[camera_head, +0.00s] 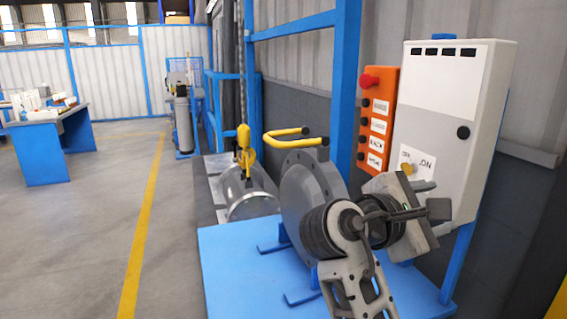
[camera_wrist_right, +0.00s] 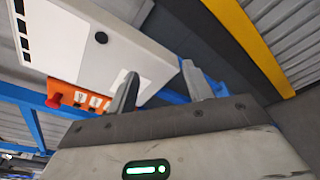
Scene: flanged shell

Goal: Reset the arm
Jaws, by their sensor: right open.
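My right arm reaches up from the bottom right of the head view, with its right gripper (camera_head: 412,213) in front of the white control cabinet (camera_head: 445,120). In the right wrist view the gripper (camera_wrist_right: 160,80) has its two fingers apart, with nothing between them. The cabinet also shows in the wrist view (camera_wrist_right: 90,45), behind the fingers. My left gripper is not in view. A grey flanged disc (camera_head: 301,190) stands on the blue platform (camera_head: 235,255), left of my arm. My arm hides part of it.
A metal cylinder (camera_head: 236,190) lies beyond the platform under a yellow hook (camera_head: 244,140). A yellow handle (camera_head: 290,134) rises above the disc. An orange button panel (camera_head: 377,120) adjoins the cabinet. A blue table (camera_head: 40,150) stands far left.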

